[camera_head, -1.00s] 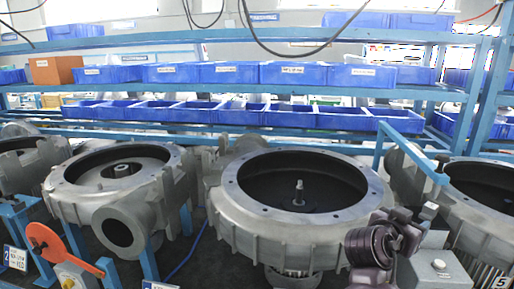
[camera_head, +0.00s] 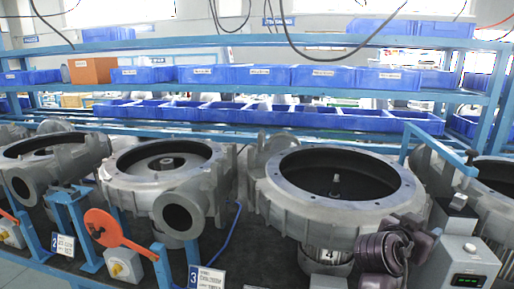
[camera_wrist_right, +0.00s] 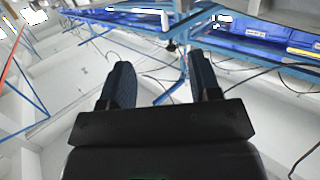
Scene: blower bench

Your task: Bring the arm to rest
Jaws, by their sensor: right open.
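My left gripper is not in view.
Grey blower housings (camera_head: 336,190) and (camera_head: 165,180) stand on the dark bench. Blue bins (camera_head: 322,77) fill the shelves behind.

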